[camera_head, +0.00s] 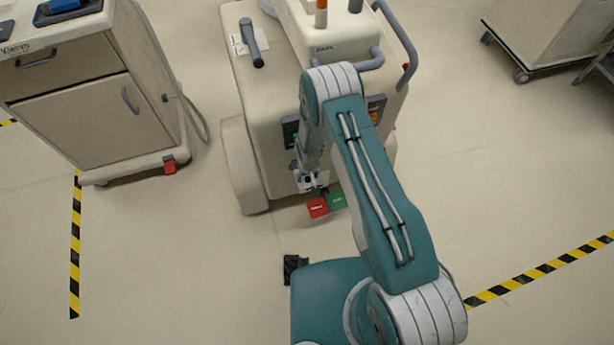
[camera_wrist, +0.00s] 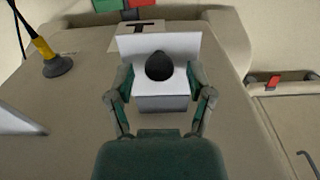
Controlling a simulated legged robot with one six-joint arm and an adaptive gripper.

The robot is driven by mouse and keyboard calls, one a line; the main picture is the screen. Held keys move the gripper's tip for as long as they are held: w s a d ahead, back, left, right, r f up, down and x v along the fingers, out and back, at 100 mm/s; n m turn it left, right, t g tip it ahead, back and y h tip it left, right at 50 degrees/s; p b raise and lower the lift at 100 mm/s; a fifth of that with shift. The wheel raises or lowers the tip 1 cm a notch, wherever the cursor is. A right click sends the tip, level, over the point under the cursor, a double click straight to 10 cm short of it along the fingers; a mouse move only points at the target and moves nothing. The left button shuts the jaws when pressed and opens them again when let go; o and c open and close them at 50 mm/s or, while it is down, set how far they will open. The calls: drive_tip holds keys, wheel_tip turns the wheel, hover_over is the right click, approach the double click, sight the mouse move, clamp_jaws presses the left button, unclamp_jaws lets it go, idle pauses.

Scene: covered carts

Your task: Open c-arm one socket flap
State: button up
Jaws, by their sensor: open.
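The cream c-arm cart (camera_head: 262,140) stands ahead of me, and my arm reaches down to its near face. In the wrist view a white box-like fitting (camera_wrist: 163,104) with a pale upper panel sits on the cart's beige face (camera_wrist: 85,100). A dark rounded knob or opening (camera_wrist: 160,66) shows at its middle; I cannot tell which. My gripper (camera_wrist: 159,82) is open, with one finger on each side of the fitting. I cannot tell whether the fingers touch it. In the head view my gripper (camera_head: 312,184) is small and partly hides the fitting.
A red pedal (camera_head: 318,207) and a green pedal (camera_head: 337,200) lie low at the cart's front. A yellow-and-black cable plug (camera_wrist: 52,58) is on the face at left in the wrist view. Another cart (camera_head: 75,120) stands left.

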sight(308, 178)
wheel_tip(308, 178, up, 11)
drive_tip(key=shift+s, duration=0.2)
idle(0.4)
